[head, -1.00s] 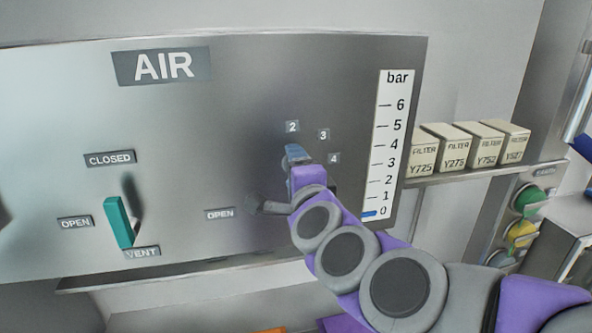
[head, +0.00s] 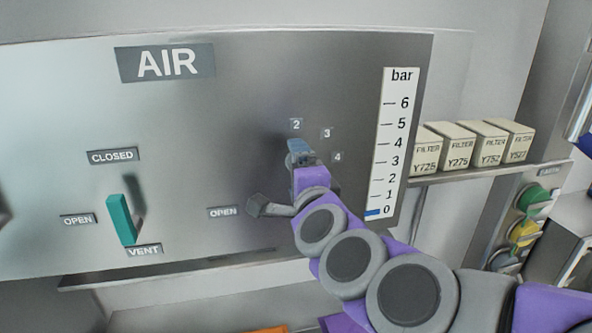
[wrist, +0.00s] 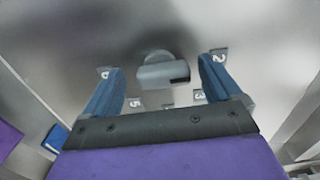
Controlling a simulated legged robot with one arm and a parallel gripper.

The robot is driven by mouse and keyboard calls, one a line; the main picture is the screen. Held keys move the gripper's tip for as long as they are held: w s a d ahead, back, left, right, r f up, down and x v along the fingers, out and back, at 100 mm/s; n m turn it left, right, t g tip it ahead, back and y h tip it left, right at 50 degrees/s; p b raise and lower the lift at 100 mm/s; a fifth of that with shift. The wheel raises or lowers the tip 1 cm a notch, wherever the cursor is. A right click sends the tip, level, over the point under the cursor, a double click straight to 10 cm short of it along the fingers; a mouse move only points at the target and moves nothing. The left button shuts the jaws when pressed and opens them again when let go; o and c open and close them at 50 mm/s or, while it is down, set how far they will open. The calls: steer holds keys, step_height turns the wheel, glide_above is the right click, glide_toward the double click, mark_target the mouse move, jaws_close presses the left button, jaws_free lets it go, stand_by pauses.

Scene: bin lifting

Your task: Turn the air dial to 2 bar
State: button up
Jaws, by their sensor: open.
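The air dial (wrist: 163,70) is a small grey knob on the metal panel, seen in the wrist view with a bar-shaped grip and a dark mark at its right end. My gripper (wrist: 160,66) is open, one blue finger to each side of the dial with gaps showing; I cannot tell how deep the fingers reach. In the head view my gripper (head: 298,148) hides the dial. The 2 label (head: 295,125) sits just above it, the 3 label (head: 326,133) and 4 label (head: 337,157) to its right. The bar gauge (head: 393,145) has its blue marker near 0.
A grey handle (head: 268,207) is close to the left of my gripper, beside an OPEN label (head: 223,212). A teal lever (head: 122,220) is further left. Several filter boxes (head: 458,147) stand on a shelf at the right.

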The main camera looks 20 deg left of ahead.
steer(key=b+v, duration=0.2)
steer(key=v, duration=1.4)
steer(key=shift+s, duration=0.3)
